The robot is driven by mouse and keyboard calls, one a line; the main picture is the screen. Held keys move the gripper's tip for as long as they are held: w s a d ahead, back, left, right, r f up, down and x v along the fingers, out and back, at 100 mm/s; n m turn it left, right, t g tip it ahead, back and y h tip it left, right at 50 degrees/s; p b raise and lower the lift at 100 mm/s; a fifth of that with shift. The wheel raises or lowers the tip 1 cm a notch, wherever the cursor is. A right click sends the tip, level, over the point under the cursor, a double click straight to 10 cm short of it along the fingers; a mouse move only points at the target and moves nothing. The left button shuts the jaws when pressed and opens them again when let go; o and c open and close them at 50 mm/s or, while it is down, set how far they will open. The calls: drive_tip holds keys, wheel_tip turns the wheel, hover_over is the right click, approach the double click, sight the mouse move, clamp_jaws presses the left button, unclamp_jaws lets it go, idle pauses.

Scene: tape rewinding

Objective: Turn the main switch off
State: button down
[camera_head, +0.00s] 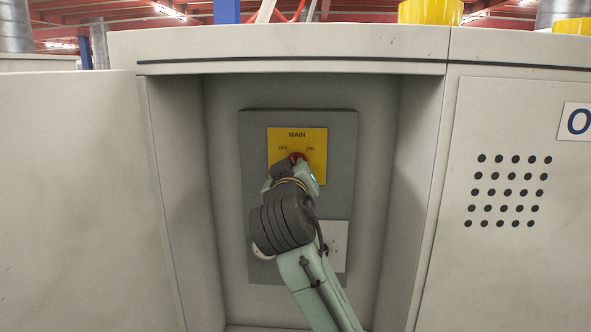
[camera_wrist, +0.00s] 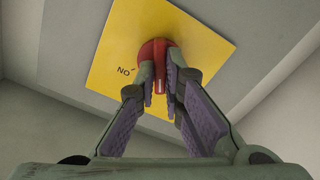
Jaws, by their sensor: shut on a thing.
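The main switch is a red knob (camera_head: 298,157) on a yellow plate (camera_head: 315,172), marked MAIN at the top, OFF on the left and ON on the right. In the wrist view the yellow plate (camera_wrist: 205,45) appears roughly upside down. There my gripper (camera_wrist: 161,88) is shut on the red knob (camera_wrist: 152,50), one finger on each side of its raised grip. The white mark on the grip points down in that view, away from the ON mark. The OFF mark is hidden behind a finger, so I cannot tell how close the knob is to it.
The plate is on a grey panel (camera_head: 348,150) inside a recessed cabinet. A white socket plate (camera_head: 339,240) is below, partly behind my arm. The cabinet door (camera_head: 70,200) stands open at left. A perforated panel (camera_head: 560,250) is at right. Free room lies on both sides of my arm.

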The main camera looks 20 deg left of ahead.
drive_tip(key=shift+n, duration=1.1)
drive_tip(key=c, duration=1.7)
unclamp_jaws()
drive_tip(key=shift+s, duration=0.15)
drive_tip(key=v, duration=1.1)
drive_tip(key=shift+s, duration=0.35)
drive_tip(key=shift+d, duration=0.15)
